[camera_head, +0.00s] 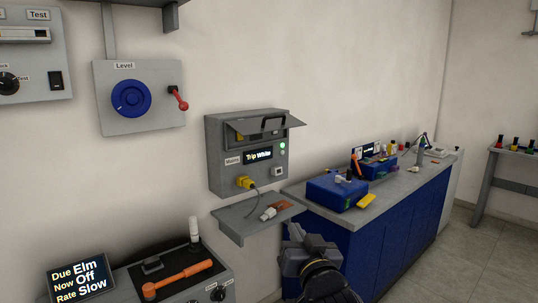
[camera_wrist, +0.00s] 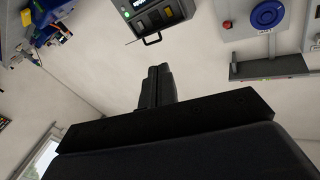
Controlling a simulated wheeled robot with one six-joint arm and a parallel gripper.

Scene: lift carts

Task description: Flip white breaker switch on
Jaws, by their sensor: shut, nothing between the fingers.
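The grey breaker box (camera_head: 217,150) hangs on the wall, its display reading "Trip White". Its grey cover flap (camera_head: 262,131) is tilted up and out, with a dark handle on it. The flap hides most of the breaker row in the body view, so I cannot make out the white switch or its position. In the wrist view, where the scene is upside down, the box (camera_wrist: 180,14) shows at the top with yellow-and-black parts inside. My gripper (camera_wrist: 159,70) is shut and empty, apart from the box. In the body view my gripper end is low, right of the box.
A small grey shelf (camera_head: 235,222) juts out below the box. A yellow plug (camera_head: 244,182) with a cable is in the box's lower front. A blue-fronted counter (camera_head: 400,215) with a blue case (camera_head: 325,195) stands to the right. A panel with a blue dial (camera_head: 131,98) hangs left.

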